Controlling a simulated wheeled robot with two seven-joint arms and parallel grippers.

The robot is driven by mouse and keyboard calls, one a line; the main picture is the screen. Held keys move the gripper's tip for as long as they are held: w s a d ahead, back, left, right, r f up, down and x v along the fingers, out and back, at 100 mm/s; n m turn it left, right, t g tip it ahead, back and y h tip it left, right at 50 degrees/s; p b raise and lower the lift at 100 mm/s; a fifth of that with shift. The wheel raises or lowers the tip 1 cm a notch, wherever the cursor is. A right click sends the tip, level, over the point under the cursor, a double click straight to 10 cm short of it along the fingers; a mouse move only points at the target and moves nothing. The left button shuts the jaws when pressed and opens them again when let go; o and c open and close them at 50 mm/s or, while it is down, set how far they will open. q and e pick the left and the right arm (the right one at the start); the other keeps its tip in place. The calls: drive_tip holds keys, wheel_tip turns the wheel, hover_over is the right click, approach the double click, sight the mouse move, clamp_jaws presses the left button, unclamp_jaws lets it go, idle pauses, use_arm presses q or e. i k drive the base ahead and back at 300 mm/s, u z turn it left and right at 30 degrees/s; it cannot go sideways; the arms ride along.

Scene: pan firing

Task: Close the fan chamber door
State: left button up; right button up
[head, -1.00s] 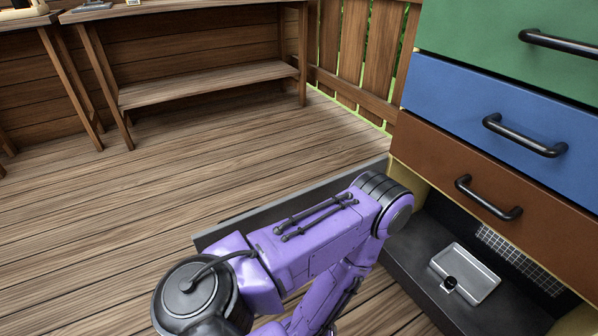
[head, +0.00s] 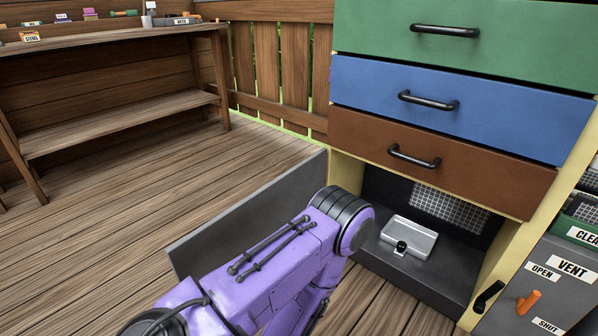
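The fan chamber door (head: 225,220) is a flat dark grey panel. It stands swung open to the left of the low chamber under the drawers, and my purple arm hides part of it. The fan chamber (head: 428,268) is open at the front, with a dark floor and a mesh grille (head: 450,208) at its back. My purple arm comes in from the lower left, bends in front of the door and runs down out of the picture. Neither gripper shows. I cannot tell whether the arm touches the door.
A silver box-like item (head: 410,238) sits on the chamber floor. Brown (head: 470,178), blue (head: 500,118) and green (head: 500,40) drawers above are shut. A vent panel (head: 560,270) with an orange lever (head: 528,302) stands at right. A wooden workbench (head: 110,48) is at back left; floor between is clear.

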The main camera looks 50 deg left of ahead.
sight(225, 237)
drive_tip(key=z, duration=2.1)
drive_tip(key=k, duration=2.25)
drive_tip(key=u, duration=0.85)
drive_tip(key=k, duration=0.65)
drive_tip(key=u, duration=1)
drive_tip(key=i, duration=1)
